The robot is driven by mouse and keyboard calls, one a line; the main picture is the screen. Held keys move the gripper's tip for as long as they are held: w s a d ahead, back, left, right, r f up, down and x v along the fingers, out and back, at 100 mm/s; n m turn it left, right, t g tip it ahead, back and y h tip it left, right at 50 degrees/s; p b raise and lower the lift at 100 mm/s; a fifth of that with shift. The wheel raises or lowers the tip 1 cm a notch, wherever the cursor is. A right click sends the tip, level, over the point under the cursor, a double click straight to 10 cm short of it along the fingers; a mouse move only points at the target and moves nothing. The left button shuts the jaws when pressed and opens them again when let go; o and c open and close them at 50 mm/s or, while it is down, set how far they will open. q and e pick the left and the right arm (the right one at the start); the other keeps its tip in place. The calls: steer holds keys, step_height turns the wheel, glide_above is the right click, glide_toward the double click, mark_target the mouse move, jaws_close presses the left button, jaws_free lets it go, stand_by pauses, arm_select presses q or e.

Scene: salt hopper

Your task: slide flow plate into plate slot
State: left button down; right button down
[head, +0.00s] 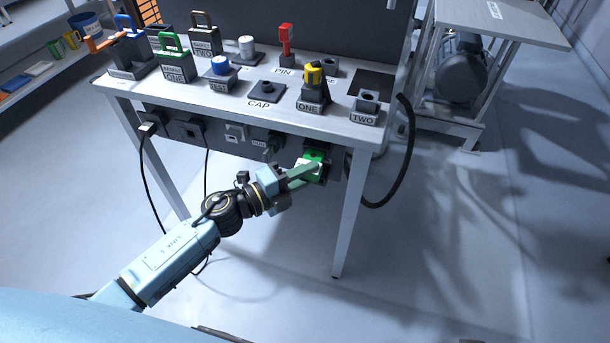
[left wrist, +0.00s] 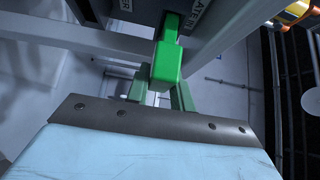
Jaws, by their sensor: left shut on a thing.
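My left gripper (head: 308,171) is at the front panel below the tabletop, shut on a green piece (head: 314,156) that I take to be the flow plate's grip. In the left wrist view the green piece (left wrist: 168,60) stands between the two green fingers (left wrist: 160,95) and runs up to the underside of the table. A dark housing (head: 331,160) with a pale label surrounds it, probably the plate slot. How far the plate sits in the slot is hidden. My right gripper is not in view.
The table (head: 230,110) carries padlock-like blocks, a red pin (head: 286,42), a yellow-topped block ONE (head: 313,85) and block TWO (head: 366,105). A black hose (head: 409,150) hangs at the right, cables at the left. A table leg (head: 350,215) stands just right of the gripper.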

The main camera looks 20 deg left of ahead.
arm_select(q)
steer(key=shift+w+b, duration=0.35)
steer(key=shift+w, duration=1.45)
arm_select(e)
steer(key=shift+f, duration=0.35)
arm_select(q)
steer(key=c, duration=0.7)
jaws_free()
steer(key=shift+o, duration=0.2)
steer(key=shift+s, duration=0.1)
steer(key=shift+p+v, duration=0.4)
steer(key=shift+v, duration=2.55)
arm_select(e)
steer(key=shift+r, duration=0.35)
arm_select(q)
steer(key=p+v, duration=0.1)
steer(key=v, duration=1.2)
steer(key=shift+p, duration=0.35)
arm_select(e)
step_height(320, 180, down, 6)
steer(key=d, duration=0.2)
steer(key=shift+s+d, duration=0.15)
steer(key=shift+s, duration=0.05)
